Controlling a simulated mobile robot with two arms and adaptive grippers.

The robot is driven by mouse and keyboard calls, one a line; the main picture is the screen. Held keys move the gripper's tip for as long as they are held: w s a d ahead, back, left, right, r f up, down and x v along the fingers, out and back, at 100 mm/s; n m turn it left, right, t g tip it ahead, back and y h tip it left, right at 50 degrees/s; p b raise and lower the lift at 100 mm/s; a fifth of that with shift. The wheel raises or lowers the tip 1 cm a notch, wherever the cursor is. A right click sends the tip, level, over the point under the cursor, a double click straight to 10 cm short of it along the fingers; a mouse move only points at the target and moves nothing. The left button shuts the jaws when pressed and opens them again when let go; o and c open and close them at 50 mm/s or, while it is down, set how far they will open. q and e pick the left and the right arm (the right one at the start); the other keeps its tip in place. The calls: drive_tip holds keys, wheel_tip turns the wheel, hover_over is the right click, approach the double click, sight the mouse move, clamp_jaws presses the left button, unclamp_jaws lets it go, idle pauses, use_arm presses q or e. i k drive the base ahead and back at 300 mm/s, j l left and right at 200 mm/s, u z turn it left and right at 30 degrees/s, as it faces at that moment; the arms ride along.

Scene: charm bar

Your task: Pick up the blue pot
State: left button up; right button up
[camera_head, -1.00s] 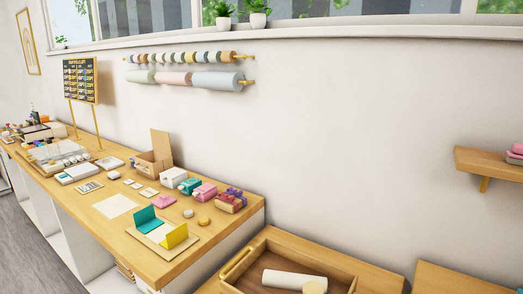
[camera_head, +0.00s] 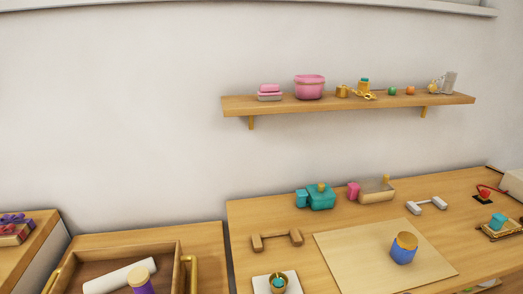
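A small blue pot (camera_head: 402,255) with a tan, wood-coloured top stands upright on a pale rectangular board (camera_head: 345,262). The board lies on the wooden table (camera_head: 245,222) at the right of the head view. The pot is toward the right part of the board with nothing touching it. Neither of my grippers is in view.
A teal device (camera_head: 320,197), a tan and pink device (camera_head: 376,190) and a wooden handle piece (camera_head: 277,240) are on the table. A wall shelf (camera_head: 350,103) above holds a pink tub (camera_head: 309,87). A wooden tray (camera_head: 170,252) with a white roll (camera_head: 119,276) is at left.

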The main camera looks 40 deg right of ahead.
sight(401, 257)
drive_tip(key=z, duration=2.55)
